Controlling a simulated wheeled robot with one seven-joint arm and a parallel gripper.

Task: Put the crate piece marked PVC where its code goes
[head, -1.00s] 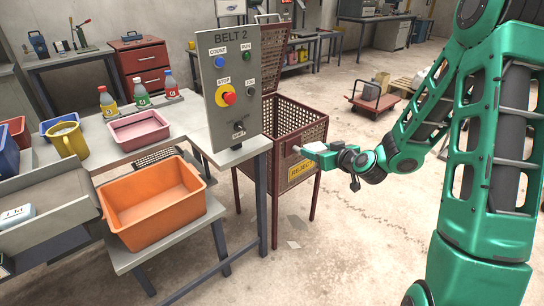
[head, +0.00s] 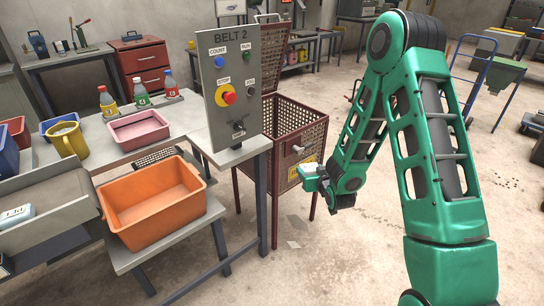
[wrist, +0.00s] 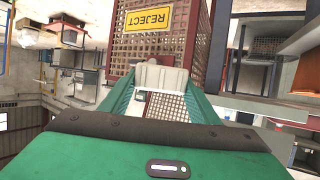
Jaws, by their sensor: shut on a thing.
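My gripper (head: 316,178) is shut on a pale grey-white piece (head: 309,168) in front of the reject cage. In the wrist view the piece (wrist: 158,76) sits between the green fingers; no marking on it is readable. The red mesh reject cage (head: 296,118) stands behind the gripper with its lid raised. Its yellow REJECT label (wrist: 149,19) shows upside down in the wrist view and is partly hidden by my gripper in the head view. Another white piece (head: 15,215) with dark lettering lies in the grey tray at the left.
An orange bin (head: 150,233) stands on a low shelf, with a pink tray (head: 138,129) on the bench behind it. The BELT 2 panel (head: 232,88) rises beside the cage. A yellow mug (head: 68,141) and several bottles stand on the bench. The floor by the cage is mostly clear.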

